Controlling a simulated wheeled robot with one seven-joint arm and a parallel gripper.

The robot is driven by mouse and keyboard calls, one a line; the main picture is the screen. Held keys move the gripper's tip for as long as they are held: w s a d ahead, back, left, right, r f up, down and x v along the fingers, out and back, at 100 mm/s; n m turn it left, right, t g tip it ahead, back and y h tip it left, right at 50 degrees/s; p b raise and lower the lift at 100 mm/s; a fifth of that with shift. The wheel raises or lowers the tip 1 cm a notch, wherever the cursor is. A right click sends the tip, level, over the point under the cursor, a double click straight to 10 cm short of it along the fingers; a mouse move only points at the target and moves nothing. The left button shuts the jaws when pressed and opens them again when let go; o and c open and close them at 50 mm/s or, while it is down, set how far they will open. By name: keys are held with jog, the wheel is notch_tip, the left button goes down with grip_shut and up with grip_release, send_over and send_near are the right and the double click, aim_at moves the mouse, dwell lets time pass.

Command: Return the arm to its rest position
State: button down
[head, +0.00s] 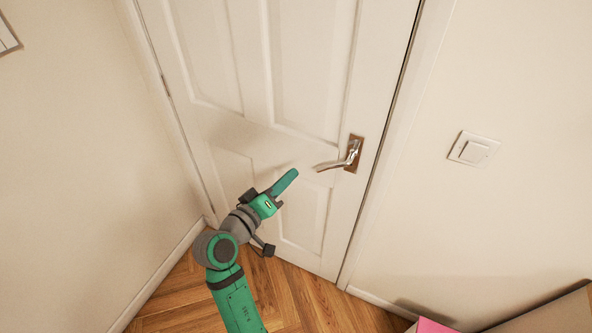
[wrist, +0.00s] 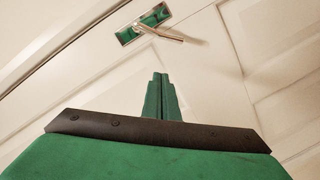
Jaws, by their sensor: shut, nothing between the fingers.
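My green and grey arm reaches up from the bottom of the head view towards a white panelled door (head: 255,120). My gripper (head: 287,181) is shut and empty, its fingers together, a little left of and below the metal door handle (head: 345,158). In the wrist view my gripper (wrist: 159,90) also shows with its two fingers side by side. The handle (wrist: 160,33) is beyond the fingertips there, and a gap shows between them. The door appears closed in its frame.
A light switch (head: 473,149) is on the wall right of the door. A pink item (head: 432,326) and a brown box-like thing (head: 555,315) are at the bottom right. The wooden floor (head: 290,293) is bare by the door. A wall (head: 70,150) stands close on the left.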

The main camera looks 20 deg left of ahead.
jog(key=shift+s, duration=0.3)
dwell(0.4)
jog(key=s+d+f+g+y, duration=0.1)
jog(key=s+d+f+y, duration=0.25)
jog(key=s+f, duration=0.5)
jog(key=s+d+f+g+y, duration=0.15)
jog(key=s+d+f, duration=0.35)
jog(key=f, duration=0.6)
jog(key=s+d+r+m+t, duration=0.1)
jog(key=s+d, duration=0.4)
jog(key=s, duration=0.6)
jog(key=s+d+r+m, duration=0.2)
jog(key=s+d+m, duration=0.4)
jog(key=s, duration=0.5)
jog(key=shift+r+t+h, duration=0.3)
jog(key=shift+r+t, duration=0.05)
dwell(0.7)
